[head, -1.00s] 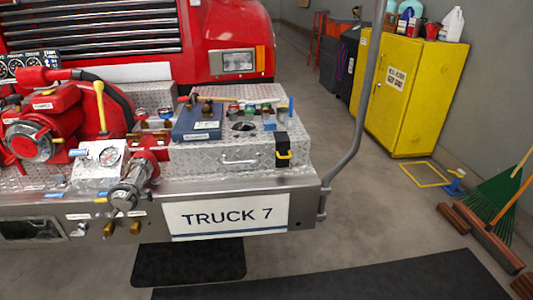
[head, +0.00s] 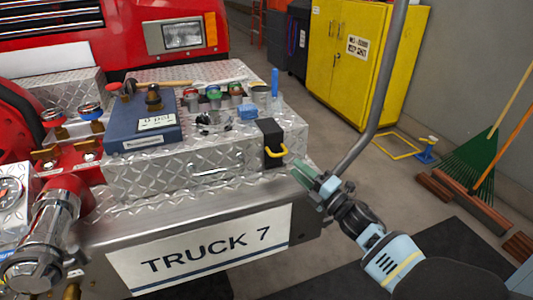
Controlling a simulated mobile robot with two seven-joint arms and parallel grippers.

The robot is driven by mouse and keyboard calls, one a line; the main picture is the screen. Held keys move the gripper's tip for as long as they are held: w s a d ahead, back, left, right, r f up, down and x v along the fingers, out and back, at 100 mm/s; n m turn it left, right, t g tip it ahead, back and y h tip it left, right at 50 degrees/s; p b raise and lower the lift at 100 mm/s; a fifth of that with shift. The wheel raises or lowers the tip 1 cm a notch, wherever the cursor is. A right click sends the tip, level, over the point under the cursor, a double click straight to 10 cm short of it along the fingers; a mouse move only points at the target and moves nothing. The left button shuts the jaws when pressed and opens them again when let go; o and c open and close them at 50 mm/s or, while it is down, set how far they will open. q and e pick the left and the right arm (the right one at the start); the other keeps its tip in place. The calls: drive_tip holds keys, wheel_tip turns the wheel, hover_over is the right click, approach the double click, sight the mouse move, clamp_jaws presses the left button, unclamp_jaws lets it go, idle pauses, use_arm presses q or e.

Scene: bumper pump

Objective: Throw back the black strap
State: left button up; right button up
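The black strap (head: 271,138) hangs over the front right edge of the silver diamond-plate box (head: 210,165) on the truck's bumper. A yellow pull loop (head: 277,154) is at its lower end. My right gripper (head: 304,173) is just right of the strap and slightly lower, apart from it in the picture, with its pale green fingers pointing up and left toward the loop. Nothing shows in its fingers, and I cannot tell whether they are open. My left gripper is out of view.
A blue case (head: 150,122) and several small fittings sit on the box top. A grey upright pipe (head: 383,90) rises behind my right gripper. The TRUCK 7 plate (head: 200,250) is below.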

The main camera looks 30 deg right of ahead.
sight(281, 155)
drive_tip(key=shift+r, duration=0.2)
drive_tip(key=shift+x, duration=3.7)
drive_tip(key=shift+f, duration=0.1)
drive_tip(key=shift+c, duration=0.2)
clamp_jaws()
